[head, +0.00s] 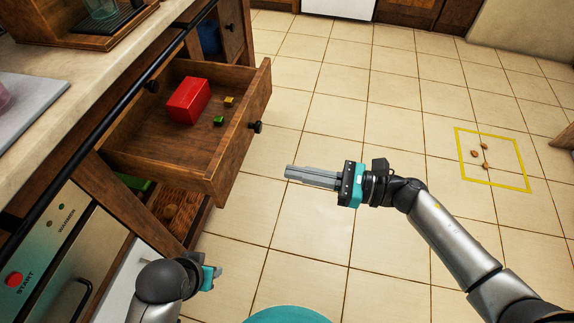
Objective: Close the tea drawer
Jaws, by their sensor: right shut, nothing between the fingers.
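The wooden drawer (236,140) stands pulled out from the counter in the head view. A dark round knob (256,127) is on its front. Inside lie a red box (188,100), a small yellow cube (229,102) and a small green cube (218,120). My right gripper (287,172) is shut and empty, in front of the drawer and to the right of its front panel, apart from it, pointing left. My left gripper (217,278) is low in the view, below the drawer; its fingers are mostly hidden, so I cannot tell its opening.
A lower compartment (178,212) below the drawer holds a brown item and something green. An appliance with a red start button (14,280) is at the lower left. A yellow floor square (492,158) surrounds several small brown objects.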

